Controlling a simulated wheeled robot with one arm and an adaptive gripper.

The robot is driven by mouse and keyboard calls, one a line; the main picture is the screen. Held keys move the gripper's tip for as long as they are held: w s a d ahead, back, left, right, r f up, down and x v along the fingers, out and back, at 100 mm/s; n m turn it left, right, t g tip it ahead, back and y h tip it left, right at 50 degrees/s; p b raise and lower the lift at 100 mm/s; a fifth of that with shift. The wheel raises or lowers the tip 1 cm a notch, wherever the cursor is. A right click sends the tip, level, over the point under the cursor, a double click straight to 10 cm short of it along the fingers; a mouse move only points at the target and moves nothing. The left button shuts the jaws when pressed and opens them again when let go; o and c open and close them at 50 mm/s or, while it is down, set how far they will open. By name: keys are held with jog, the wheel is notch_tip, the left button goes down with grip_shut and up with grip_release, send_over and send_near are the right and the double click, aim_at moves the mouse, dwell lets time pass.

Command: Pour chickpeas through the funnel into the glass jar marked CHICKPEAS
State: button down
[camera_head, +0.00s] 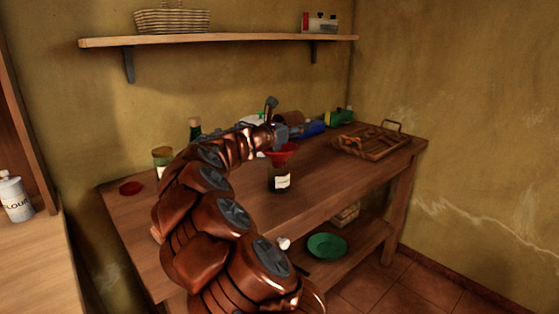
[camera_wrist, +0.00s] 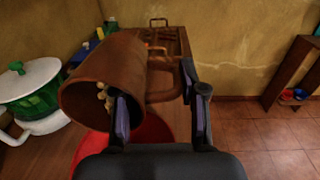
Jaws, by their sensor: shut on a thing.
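My gripper (camera_wrist: 160,118) is shut on the handle of a brown mug (camera_wrist: 125,65), which is tipped on its side with its mouth toward the wrist camera. Several pale chickpeas (camera_wrist: 103,97) show inside near the mouth. The red funnel (camera_wrist: 155,130) lies below the mug and is partly hidden by my gripper. In the head view, the funnel (camera_head: 284,151) sits upright on the glass jar (camera_head: 279,182), whose white label is too small to read. My gripper (camera_head: 285,132) is just above the funnel. The mug is partly hidden there. I cannot tell what the jar holds.
A wooden tray (camera_head: 368,146) with handles stands at the counter's right end. A red lid (camera_head: 131,187) and another jar (camera_head: 162,158) are on the left. A white-and-green container (camera_wrist: 28,88) stands beside the mug. A shelf (camera_head: 220,40) hangs above the counter.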

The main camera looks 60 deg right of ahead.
jog(key=shift+a+r+h+b, duration=0.25)
jog(key=shift+r+h+b, duration=0.45)
jog(key=shift+r, duration=0.15)
dwell(1.1)
